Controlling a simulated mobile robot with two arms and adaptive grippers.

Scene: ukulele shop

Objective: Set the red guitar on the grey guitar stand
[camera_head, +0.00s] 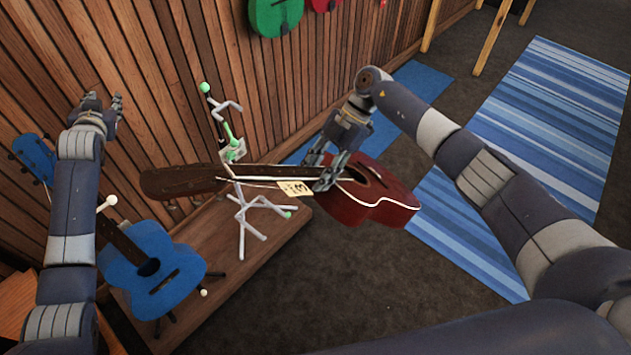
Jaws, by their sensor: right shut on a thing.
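The red guitar (368,196) is held in the air, roughly level, with its dark neck and headstock (182,180) pointing left. My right gripper (326,172) is shut on it where the neck meets the body. A paper tag (294,188) hangs by the neck. The grey guitar stand (242,218) with green tips is upright on a low wooden platform. The guitar's neck crosses the stand in this view; whether they touch I cannot tell. My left gripper (97,108) is raised at the left, apart from the guitar, with its fingers apart and nothing visible between them.
A blue guitar (151,269) rests on another stand at the left of the wooden platform (268,240). A slatted wood wall (150,80) rises behind, with a green guitar (275,14) hung on it. Blue striped rugs (560,110) and dark open floor lie to the right.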

